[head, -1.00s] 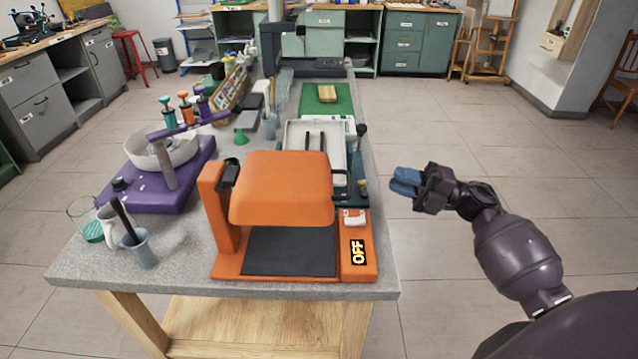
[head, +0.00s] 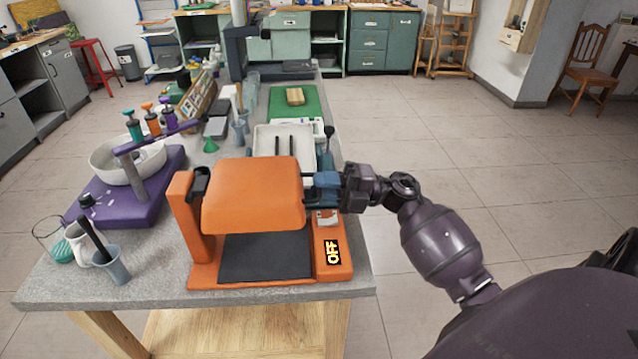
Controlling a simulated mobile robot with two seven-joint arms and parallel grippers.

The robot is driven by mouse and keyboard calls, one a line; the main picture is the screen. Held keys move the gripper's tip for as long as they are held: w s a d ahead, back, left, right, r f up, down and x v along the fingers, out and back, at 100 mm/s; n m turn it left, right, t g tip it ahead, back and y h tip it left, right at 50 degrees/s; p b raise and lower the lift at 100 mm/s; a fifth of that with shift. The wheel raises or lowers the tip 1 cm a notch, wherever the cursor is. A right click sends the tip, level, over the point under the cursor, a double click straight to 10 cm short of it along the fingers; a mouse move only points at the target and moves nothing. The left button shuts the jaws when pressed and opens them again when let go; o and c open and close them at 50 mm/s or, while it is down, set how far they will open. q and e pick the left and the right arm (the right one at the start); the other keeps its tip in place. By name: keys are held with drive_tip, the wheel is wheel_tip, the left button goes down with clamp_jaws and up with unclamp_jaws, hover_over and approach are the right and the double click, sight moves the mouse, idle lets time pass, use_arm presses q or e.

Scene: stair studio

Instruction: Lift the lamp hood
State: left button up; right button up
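The orange lamp hood (head: 252,193) hangs tilted above the dark plate (head: 264,257) of its orange base (head: 205,276), carried by an upright at its left. A gap shows between hood and plate. My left gripper is not in view.
A white bowl (head: 108,171) on a purple base (head: 156,197) and a cup (head: 112,266) stand to the left on the grey table. A white tray (head: 268,137) and green mat (head: 308,108) lie behind the hood. Floor at right is free.

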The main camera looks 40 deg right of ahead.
drive_tip(key=shift+w+a+r, duration=0.1)
drive_tip(key=shift+w+a, duration=0.15)
drive_tip(key=shift+a, duration=0.2)
clamp_jaws()
